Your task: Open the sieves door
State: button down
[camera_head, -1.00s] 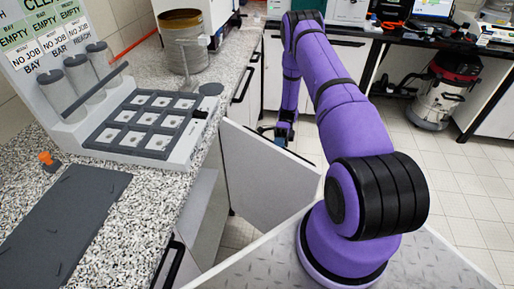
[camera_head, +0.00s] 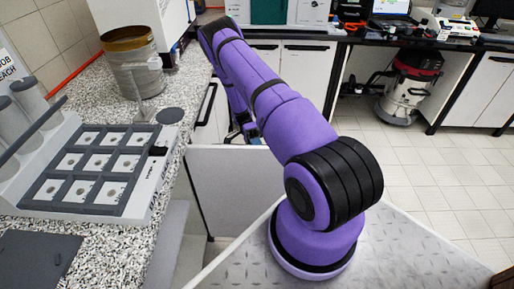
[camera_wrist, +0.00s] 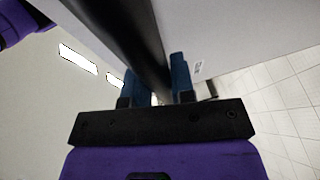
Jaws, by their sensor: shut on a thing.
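The white cabinet door (camera_head: 235,185) under the left counter stands swung out from the cabinet front, across the space before my base. Its inner face shows in the head view. My gripper (camera_wrist: 155,80) is on the far side of the door, with its blue fingers on either side of the black bar handle (camera_wrist: 146,38), shut on it. In the head view my gripper (camera_head: 245,129) shows just above the door's top edge; its fingertips are mostly hidden there. The door's white outer face (camera_wrist: 235,28) fills the upper right of the wrist view.
The speckled counter (camera_head: 110,248) on the left bears a grey rack of sieve pads (camera_head: 95,172) and a round metal sieve stack (camera_head: 133,65). White cabinets (camera_head: 303,85) stand at the back. A red-topped vacuum (camera_head: 408,85) stands back right. The tiled floor (camera_head: 430,165) on the right is clear.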

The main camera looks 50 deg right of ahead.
jog(key=c, duration=1)
grip_release()
jog(key=shift+o, duration=0.2)
jog(key=shift+w, duration=0.1)
jog(key=v, duration=1)
jog(key=shift+w, duration=0.3)
jog(key=shift+r, duration=0.1)
